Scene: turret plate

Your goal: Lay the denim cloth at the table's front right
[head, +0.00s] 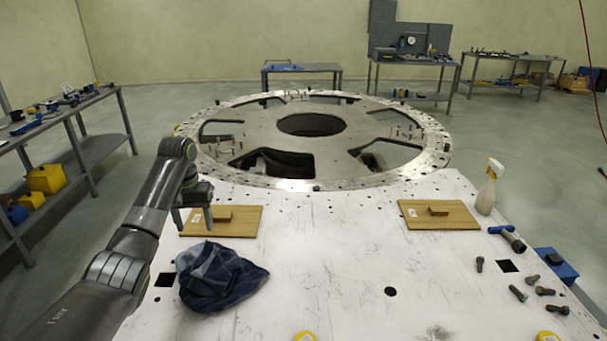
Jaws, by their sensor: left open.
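The denim cloth (222,278) lies crumpled in a blue heap on the left part of the white table (340,270). My left gripper (193,226) is open above the left wooden board (240,225), just behind the cloth and apart from it. Its fingers point down and hold nothing. The front right of the table carries several dark bolts (518,293). My right gripper is not in view.
A second wooden board (438,215), a spray bottle (488,187) and a blue-handled tool (507,238) stand or lie at the right. Yellow round items (304,337) sit at the front edge. The table's middle is clear. A large metal ring (310,140) lies behind.

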